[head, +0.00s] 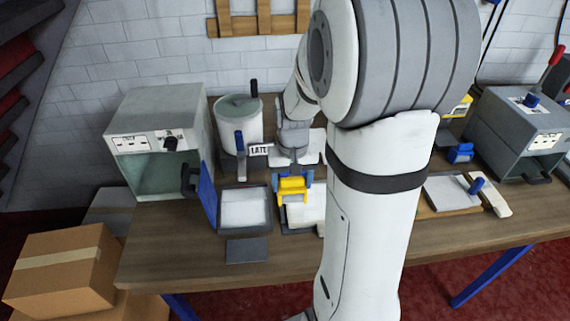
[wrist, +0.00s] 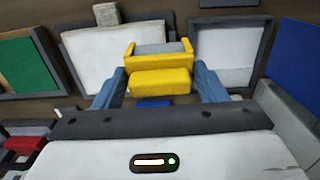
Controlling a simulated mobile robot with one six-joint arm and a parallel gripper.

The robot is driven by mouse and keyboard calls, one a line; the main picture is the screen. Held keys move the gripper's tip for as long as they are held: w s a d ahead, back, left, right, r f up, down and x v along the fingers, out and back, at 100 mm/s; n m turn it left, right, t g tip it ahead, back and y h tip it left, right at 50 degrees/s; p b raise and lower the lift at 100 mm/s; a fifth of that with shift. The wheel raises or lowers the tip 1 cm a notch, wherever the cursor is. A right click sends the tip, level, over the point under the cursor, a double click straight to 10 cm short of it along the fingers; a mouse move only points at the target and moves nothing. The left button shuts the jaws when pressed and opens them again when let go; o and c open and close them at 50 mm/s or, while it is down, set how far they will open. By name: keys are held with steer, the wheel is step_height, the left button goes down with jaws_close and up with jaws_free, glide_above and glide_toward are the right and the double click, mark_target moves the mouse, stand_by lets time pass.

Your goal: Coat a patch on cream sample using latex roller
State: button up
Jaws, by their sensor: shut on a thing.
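My gripper (head: 293,177) has its blue fingers shut on the latex roller (head: 292,188), which has a yellow frame. In the wrist view the roller (wrist: 160,80) sits between the fingertips, its grey cylinder on the far side. It is over the edge of the pale panel that looks like the cream sample (head: 308,213), which lies in a dark frame; the sample also shows in the wrist view (wrist: 92,62). I cannot tell whether the cylinder touches it. A dark tray (head: 245,232) with a white filling lies beside the sample.
A pot (head: 238,120) labelled "LATE" and a grey oven-like box (head: 160,140) stand behind the tray. A blue panel (head: 209,195) stands at its left. A green panel (wrist: 25,68) lies beyond the sample in the wrist view.

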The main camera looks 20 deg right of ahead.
mark_target(291, 195)
steer(key=shift+w, duration=0.2)
step_height(291, 195, down, 7)
steer(key=b, duration=0.5)
steer(key=shift+s, duration=0.1)
steer(key=shift+d+f+b, duration=0.1)
steer(key=shift+f+b, duration=0.2)
steer(key=shift+f, duration=0.15)
steer(key=shift+d+r, duration=0.15)
steer(key=shift+d, duration=0.15)
steer(key=shift+c, duration=0.4)
steer(key=shift+s+d, duration=0.25)
steer(key=shift+d, duration=0.5)
steer(key=shift+s+d, duration=0.25)
steer(key=shift+d, duration=0.5)
steer(key=shift+a+f, duration=0.15)
steer(key=shift+f, duration=0.05)
steer(key=shift+w+a, duration=0.2)
steer(key=shift+a, duration=0.55)
steer(key=shift+w+a, duration=0.2)
steer(key=shift+a, duration=0.55)
steer(key=shift+w+a+r+p, duration=0.1)
steer(key=shift+a+r+p, duration=0.15)
steer(key=shift+r+p, duration=0.55)
steer(key=shift+r, duration=0.45)
steer(key=shift+r+p, duration=0.55)
steer(key=shift+r, duration=0.15)
steer(key=shift+r+p, duration=0.55)
steer(key=shift+r, duration=0.2)
steer(key=shift+r+p, duration=1)
steer(key=shift+r, duration=0.45)
